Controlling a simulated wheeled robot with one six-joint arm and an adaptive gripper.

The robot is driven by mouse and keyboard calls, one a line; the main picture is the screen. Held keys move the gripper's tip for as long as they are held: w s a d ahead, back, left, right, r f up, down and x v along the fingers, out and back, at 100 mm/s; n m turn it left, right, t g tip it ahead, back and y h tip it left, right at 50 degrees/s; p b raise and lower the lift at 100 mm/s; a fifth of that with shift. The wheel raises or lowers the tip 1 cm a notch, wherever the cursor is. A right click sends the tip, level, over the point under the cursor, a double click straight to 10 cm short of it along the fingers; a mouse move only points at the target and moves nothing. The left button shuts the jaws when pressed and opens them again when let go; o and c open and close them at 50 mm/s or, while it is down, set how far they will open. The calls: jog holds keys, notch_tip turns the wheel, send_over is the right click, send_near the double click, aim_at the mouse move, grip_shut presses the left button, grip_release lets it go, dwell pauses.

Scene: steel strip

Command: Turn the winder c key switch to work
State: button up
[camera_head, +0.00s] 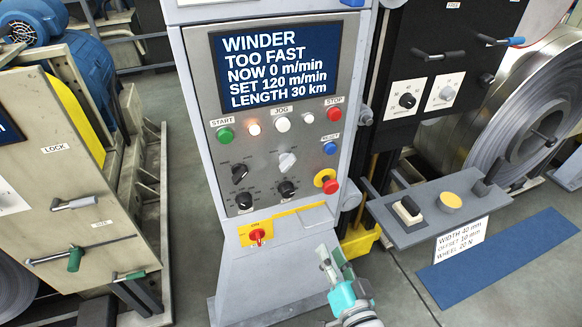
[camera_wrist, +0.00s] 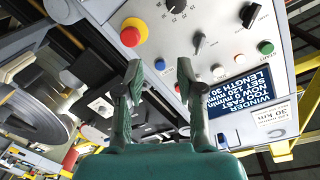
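The winder console panel (camera_head: 265,128) stands in the middle of the head view. A silver, key-like switch (camera_head: 287,162) sits on it below the JOG buttons; its setting labels are too small to read. In the wrist view, where the panel appears upside down, the same silver switch (camera_wrist: 199,44) shows beyond and above the right fingertip. I cannot tell for certain that it is the winder c key switch. My gripper (camera_head: 337,265) is below and right of the panel, apart from it. In the wrist view my gripper (camera_wrist: 158,66) is open, with nothing between its fingers.
A black selector (camera_head: 240,173) is left of the silver switch, with dials below. A red emergency button (camera_head: 328,183) and a red switch on yellow (camera_head: 259,236) are close by. A grey shelf (camera_head: 420,232) juts out at right.

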jog(key=m+y, duration=0.1)
jog(key=y, duration=0.1)
send_near(290, 166)
jog(key=shift+t, duration=0.3)
jog(key=x, duration=0.9)
jog(key=shift+w+a+f, duration=0.1)
jog(key=shift+w+f, duration=0.15)
grip_shut()
